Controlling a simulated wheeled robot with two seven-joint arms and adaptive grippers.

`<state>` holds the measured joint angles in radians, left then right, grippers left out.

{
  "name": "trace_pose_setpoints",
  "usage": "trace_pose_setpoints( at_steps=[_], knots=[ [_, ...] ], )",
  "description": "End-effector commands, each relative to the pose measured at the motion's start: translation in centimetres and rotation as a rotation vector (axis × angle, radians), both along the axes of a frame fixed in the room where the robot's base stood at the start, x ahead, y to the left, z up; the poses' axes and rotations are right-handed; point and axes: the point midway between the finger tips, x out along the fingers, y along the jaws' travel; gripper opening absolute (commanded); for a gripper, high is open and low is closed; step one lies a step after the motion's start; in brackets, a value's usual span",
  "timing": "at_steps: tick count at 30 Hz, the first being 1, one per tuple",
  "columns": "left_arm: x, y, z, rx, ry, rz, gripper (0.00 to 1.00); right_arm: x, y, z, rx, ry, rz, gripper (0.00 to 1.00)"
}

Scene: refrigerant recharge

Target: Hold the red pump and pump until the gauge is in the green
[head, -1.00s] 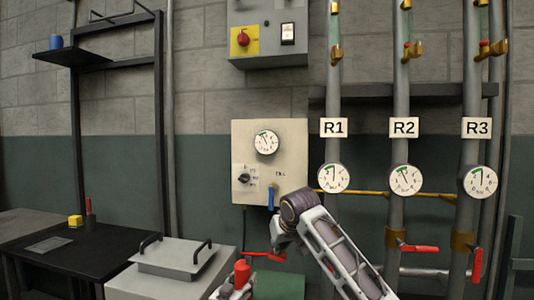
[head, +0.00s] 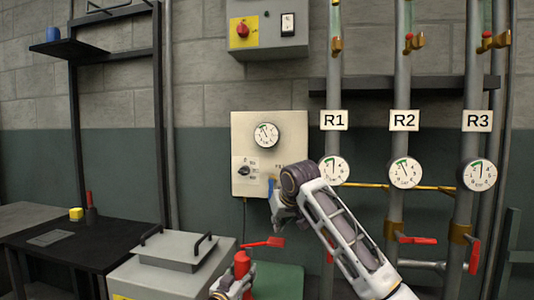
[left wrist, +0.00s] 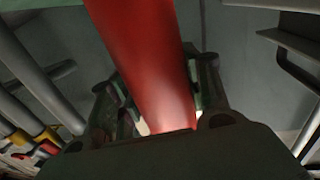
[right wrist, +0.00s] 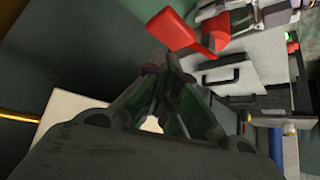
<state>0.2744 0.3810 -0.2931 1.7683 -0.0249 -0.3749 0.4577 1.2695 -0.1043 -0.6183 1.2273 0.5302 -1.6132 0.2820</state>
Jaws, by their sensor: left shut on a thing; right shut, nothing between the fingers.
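The red pump (head: 242,262) stands upright at the bottom of the head view. My left gripper (head: 238,281) is shut around it. The pump fills the middle of the left wrist view as a red cylinder (left wrist: 150,60) between the fingers. My right gripper (head: 274,205) is shut and empty, just below the panel's blue lever (head: 271,184), which it partly hides. The right wrist view shows its closed fingers (right wrist: 158,62). The panel gauge (head: 266,135) has a white dial; its needle leans to the upper left, but its exact place against the green is too small to tell.
Pipes with gauges R1 (head: 333,169), R2 (head: 405,172) and R3 (head: 479,174) stand at right. A red lever (head: 264,242) is beside the pump. A grey lidded box (head: 150,278) is at left.

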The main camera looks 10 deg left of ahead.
Motion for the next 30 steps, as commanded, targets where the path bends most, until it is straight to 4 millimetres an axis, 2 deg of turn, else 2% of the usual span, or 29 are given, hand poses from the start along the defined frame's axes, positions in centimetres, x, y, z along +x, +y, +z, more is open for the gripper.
trace_pose_setpoints(
  at_steps=[12,30],
  knots=[
    [0.0,0.0,0.0,0.0,0.0,0.0,0.0,0.0,0.0,1.9,0.001,0.0,0.001,0.0],
    [0.0,0.0,0.0,0.0,0.0,0.0,0.0,0.0,0.0,2.1,0.001,0.0,0.001,0.0]
  ],
)
